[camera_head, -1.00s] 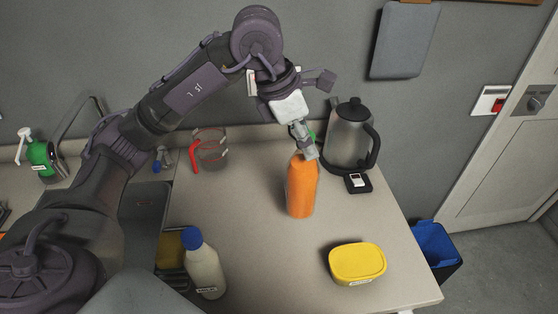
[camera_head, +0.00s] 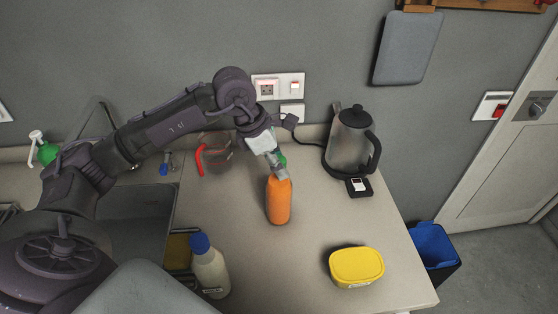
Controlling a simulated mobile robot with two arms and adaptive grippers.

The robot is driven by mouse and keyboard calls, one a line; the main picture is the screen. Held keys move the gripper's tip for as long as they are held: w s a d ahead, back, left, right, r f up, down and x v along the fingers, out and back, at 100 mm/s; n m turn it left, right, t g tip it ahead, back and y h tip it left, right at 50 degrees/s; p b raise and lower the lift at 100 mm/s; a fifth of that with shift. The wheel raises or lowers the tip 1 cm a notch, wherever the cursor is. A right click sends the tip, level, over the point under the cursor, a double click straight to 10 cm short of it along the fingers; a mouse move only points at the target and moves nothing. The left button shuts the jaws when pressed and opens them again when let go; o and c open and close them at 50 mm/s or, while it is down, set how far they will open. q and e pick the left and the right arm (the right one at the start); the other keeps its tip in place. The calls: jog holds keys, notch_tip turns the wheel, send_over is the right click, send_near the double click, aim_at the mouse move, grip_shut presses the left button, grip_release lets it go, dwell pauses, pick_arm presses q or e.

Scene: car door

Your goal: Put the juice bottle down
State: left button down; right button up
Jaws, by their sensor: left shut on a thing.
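The juice bottle (camera_head: 279,200) is orange with a green cap, in the middle of the counter area in the head view. It looks upright. My left gripper (camera_head: 278,168) is shut on its upper part, and the fingers partly hide the neck and cap. I cannot tell whether the bottle's base touches the counter (camera_head: 300,265). My right gripper is out of view.
A kettle (camera_head: 350,145) stands at the back right, and a glass jug with a red handle (camera_head: 214,152) at the back left. A milk bottle (camera_head: 210,270) is front left, a yellow tub (camera_head: 357,267) front right. The counter between them is clear.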

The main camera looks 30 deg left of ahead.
pick_arm(q)
jog(key=c, duration=0.8)
grip_release()
jog(key=shift+f, duration=0.1)
jog(key=shift+o, duration=0.2)
